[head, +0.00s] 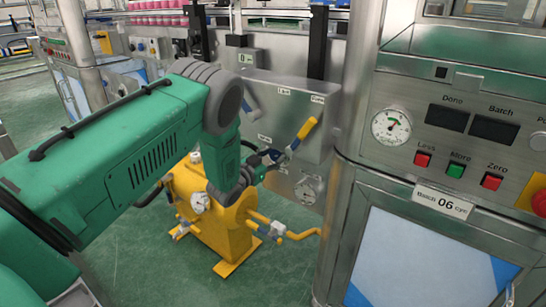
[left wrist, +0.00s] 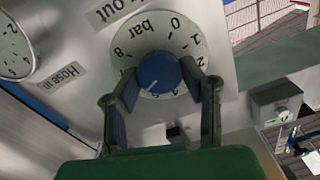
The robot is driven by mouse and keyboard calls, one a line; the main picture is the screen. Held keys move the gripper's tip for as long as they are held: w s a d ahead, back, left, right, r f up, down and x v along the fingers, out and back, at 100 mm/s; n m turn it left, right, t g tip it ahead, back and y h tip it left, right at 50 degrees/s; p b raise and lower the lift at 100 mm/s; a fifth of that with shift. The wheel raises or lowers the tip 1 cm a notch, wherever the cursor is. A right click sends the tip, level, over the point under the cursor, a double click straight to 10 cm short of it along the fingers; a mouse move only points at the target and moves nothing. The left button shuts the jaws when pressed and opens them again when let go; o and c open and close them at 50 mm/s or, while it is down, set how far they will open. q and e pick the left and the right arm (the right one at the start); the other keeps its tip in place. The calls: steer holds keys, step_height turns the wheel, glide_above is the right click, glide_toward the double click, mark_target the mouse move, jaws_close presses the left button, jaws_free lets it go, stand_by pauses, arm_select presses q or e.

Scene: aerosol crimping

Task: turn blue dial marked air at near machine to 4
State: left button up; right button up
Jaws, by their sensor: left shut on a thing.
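In the left wrist view, the blue dial (left wrist: 158,72) sits on a white round scale (left wrist: 190,42) marked "bar", which appears upside down. Its white pointer line points toward the lower left of the picture, but the figure beside it is too small to read surely. A label ending in "r out" (left wrist: 118,10) is above it, partly cut off. My left gripper (left wrist: 158,85) has a finger on each side of the dial and is shut on it. In the head view my left gripper (head: 268,160) is at the grey machine panel, and the dial is hard to make out. My right gripper is not in view.
A yellow-handled lever (head: 307,128) sticks out close to my left gripper. A yellow pump unit (head: 225,235) with pipes stands below. A steel cabinet (head: 430,130) with buttons and a gauge stands at the right. A "Hose in" gauge (left wrist: 15,52) is beside the dial.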

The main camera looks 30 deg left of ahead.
arm_select(q)
steer(key=n, duration=0.1)
steer(key=n+p, duration=0.1)
steer(key=shift+s+a+f+n+p, duration=0.1)
steer(key=shift+s+f+n+p, duration=0.1)
steer(key=shift+f+n+p, duration=0.15)
steer(key=n+p, duration=0.1)
steer(key=n, duration=0.2)
steer(key=shift+n, duration=0.35)
steer(key=n, duration=0.3)
steer(key=shift+f, duration=0.15)
steer(key=shift+n, duration=1.7)
steer(key=o, duration=1.1)
steer(key=shift+o, duration=0.2)
steer(key=shift+w, duration=0.1)
